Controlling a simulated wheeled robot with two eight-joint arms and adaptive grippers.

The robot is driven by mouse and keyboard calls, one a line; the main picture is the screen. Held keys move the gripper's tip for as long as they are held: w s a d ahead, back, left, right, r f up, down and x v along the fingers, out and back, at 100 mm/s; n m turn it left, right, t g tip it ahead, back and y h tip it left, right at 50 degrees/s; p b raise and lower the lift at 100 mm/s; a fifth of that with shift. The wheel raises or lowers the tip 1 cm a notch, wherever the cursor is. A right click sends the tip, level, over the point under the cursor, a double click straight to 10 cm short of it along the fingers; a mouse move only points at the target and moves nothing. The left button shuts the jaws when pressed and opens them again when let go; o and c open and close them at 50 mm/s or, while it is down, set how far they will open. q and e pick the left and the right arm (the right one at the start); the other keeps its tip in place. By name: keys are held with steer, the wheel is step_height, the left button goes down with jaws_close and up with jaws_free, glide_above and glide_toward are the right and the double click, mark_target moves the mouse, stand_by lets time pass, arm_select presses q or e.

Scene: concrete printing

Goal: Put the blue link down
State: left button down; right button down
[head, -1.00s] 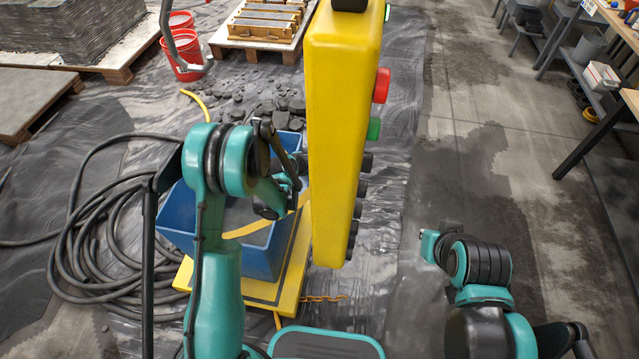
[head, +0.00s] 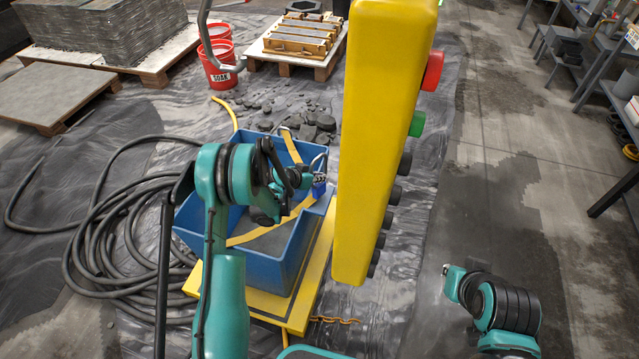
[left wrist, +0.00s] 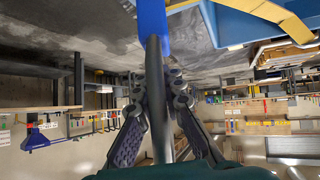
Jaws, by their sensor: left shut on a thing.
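The blue link (head: 319,189) shows as a small blue piece at the tip of my left gripper (head: 303,182), at the right rim of a blue tub. In the left wrist view a blue bar (left wrist: 152,22) runs out past the fingertips, with a dark grey rod (left wrist: 155,85) between the fingers. My left gripper is shut on the link; the fingers hide part of it. I cannot tell whether the link touches the tub. My right arm shows at the lower right, but its gripper is out of view.
The blue tub (head: 258,270), with a yellow strap (head: 262,232), stands on a yellow platform (head: 300,313). A yellow button pendant (head: 375,130) hangs close on the right. Black hose (head: 95,240) coils at left. A red bucket (head: 219,72) and pallets stand behind.

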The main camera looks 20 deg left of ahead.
arm_select(q)
step_height(320, 180, down, 2)
steer(key=shift+f+b, duration=0.25)
steer(key=shift+b, duration=0.2)
steer(key=shift+r, duration=0.15)
steer(key=c, duration=1.6)
jaws_free()
